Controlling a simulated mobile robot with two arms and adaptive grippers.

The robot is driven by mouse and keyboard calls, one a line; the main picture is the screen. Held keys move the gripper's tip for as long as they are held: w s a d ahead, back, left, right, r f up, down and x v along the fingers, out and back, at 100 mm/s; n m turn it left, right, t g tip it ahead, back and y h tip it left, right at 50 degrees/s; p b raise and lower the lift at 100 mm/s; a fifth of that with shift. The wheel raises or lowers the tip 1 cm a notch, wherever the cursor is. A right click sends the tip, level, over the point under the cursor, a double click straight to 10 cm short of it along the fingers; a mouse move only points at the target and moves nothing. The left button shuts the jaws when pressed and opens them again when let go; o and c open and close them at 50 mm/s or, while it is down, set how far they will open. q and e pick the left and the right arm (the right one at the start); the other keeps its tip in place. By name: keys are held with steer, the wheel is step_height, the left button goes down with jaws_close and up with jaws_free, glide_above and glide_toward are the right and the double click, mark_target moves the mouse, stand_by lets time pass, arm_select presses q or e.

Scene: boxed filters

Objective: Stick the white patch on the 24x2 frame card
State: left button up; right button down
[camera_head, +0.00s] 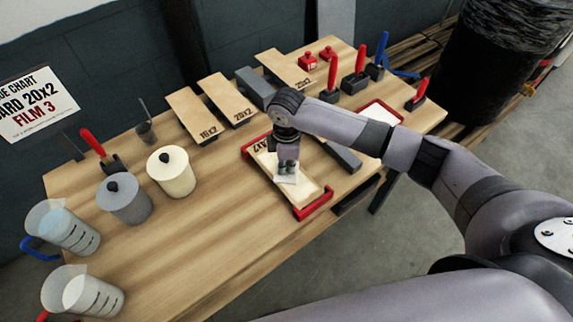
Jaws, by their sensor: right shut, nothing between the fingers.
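A tan frame card (307,190) lies in a red-ended holder (313,206) near the table's front edge. Its printed label is partly hidden by my arm, and only an end like "4x2" reads. The white patch (289,180) shows on the card's pale middle, right under my right gripper (287,170). The fingers are shut with nothing between them, pointing down at the patch; they cover part of it, and I cannot tell whether they touch it. My left gripper is not in view.
Cards marked 16x2 (198,116) and 20x2 (228,100) lie behind, with another 20x2 card (283,70) further right. Grey (124,200) and cream (171,172) lidded pots and clear beakers (63,227) stand left. Red-handled tools (355,72) stand at the back right. The front-left middle is clear.

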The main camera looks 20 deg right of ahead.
steer(key=shift+p, duration=1.1)
stand_by(2.6)
steer(key=shift+s+f+p, duration=0.1)
steer(key=shift+p, duration=0.9)
stand_by(2.1)
steer(key=shift+r+p, duration=2.05)
steer(key=shift+r, duration=1.6)
